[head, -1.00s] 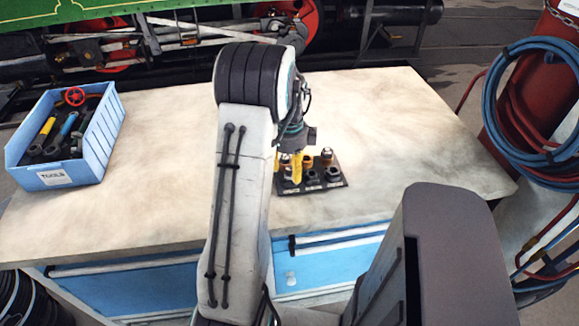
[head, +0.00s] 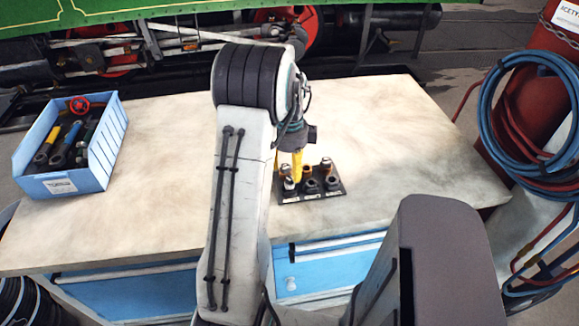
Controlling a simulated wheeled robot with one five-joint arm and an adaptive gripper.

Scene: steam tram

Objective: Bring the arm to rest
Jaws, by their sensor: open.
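My arm reaches up from the bottom of the head view and bends down over the workbench. My gripper (head: 291,163) points down at the near left part of a small black rack (head: 314,197), with yellow fingers partly hidden behind my arm. It is open. The rack holds several dark and metallic fittings and orange ones. I cannot tell whether the fingers touch any of them.
The pale workbench (head: 380,125) is clear to the right and left of the arm. A blue bin (head: 85,180) of tools stands at the left. A red cylinder (head: 548,75) with coiled blue hose (head: 490,110) stands beyond the right edge. A green tram with red wheels stands behind.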

